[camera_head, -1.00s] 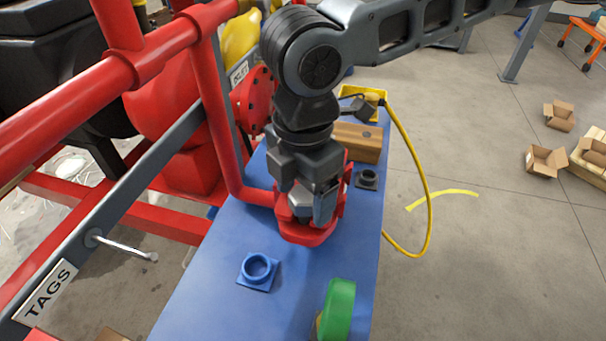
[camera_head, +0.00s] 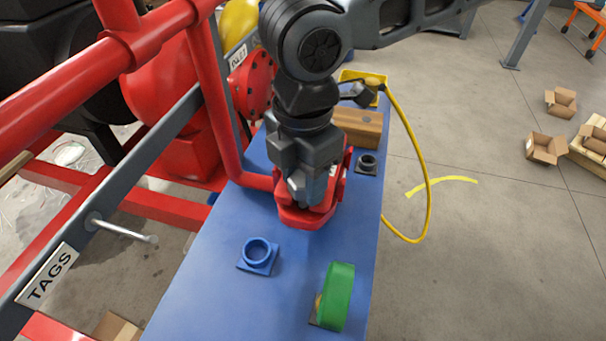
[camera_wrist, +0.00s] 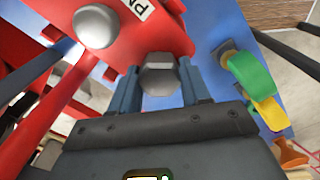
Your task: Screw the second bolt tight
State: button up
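A red housing (camera_head: 300,218) stands on the blue bench, under my gripper (camera_head: 303,200). In the wrist view a grey hex bolt head (camera_wrist: 160,75) sits on the red part, between the two fingers of my gripper (camera_wrist: 161,80). The fingers lie against its two sides. A second grey rounded bolt head (camera_wrist: 95,26) stands on the same red part, to the upper left, apart from the fingers. In the head view my wrist hides both bolts. The bolt's shank and how deep it sits are hidden.
A blue ring socket (camera_head: 257,256), a green wheel (camera_head: 338,297), a dark socket (camera_head: 367,164) and a wooden block (camera_head: 358,126) stand on the blue bench (camera_head: 200,305). Red pipes (camera_head: 80,80) run along the left. A yellow hose (camera_head: 424,200) hangs off the right edge.

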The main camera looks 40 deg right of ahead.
jog(key=c, duration=0.5)
jog(key=m+p, duration=0.1)
jog(key=m, duration=0.2)
jog(key=shift+r+m+p, duration=0.15)
jog(key=shift+m+p, duration=0.15)
jog(key=shift+c, duration=0.2)
jog(key=m+p, duration=0.1)
jog(key=m, duration=0.3)
jog(key=shift+p, duration=0.4)
jog(key=m+p, duration=0.3)
jog(key=m, duration=0.2)
jog(key=shift+m, duration=1.2)
jog(key=o, duration=1.1)
jog(key=shift+o, duration=0.2)
jog(key=shift+r, duration=3.75)
